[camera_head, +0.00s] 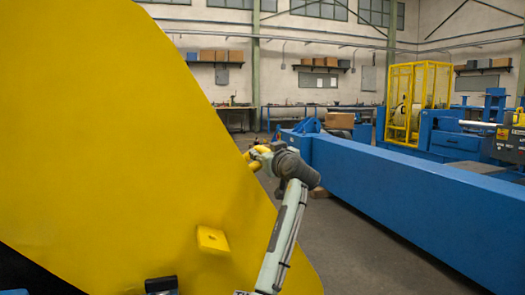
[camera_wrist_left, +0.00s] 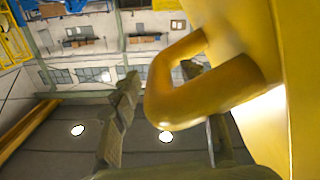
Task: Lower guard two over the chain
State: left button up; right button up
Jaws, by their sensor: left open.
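A large yellow guard panel (camera_head: 110,130) fills the left of the head view, its edge sloping down to the right. A yellow handle (camera_head: 253,165) stands out near that edge. In the left wrist view the U-shaped handle (camera_wrist_left: 170,95) juts from the yellow panel (camera_wrist_left: 296,60). My left gripper (camera_head: 262,153) is at the handle. In the wrist view my left gripper (camera_wrist_left: 160,73) is open, with the handle's bar between or just in front of its fingers; the handle partly hides one finger. I cannot tell whether they touch. No chain shows. My right gripper is not in view.
A yellow block (camera_head: 212,239) sits on the lower part of the panel. A long blue machine bed (camera_head: 420,205) runs along the right, with a yellow cage (camera_head: 418,100) behind it. Grey floor (camera_head: 350,250) lies open between the panel and the bed.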

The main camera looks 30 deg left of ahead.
pick_arm(q)
jog(key=shift+x, duration=1)
jog(key=shift+c, duration=0.3)
grip_shut()
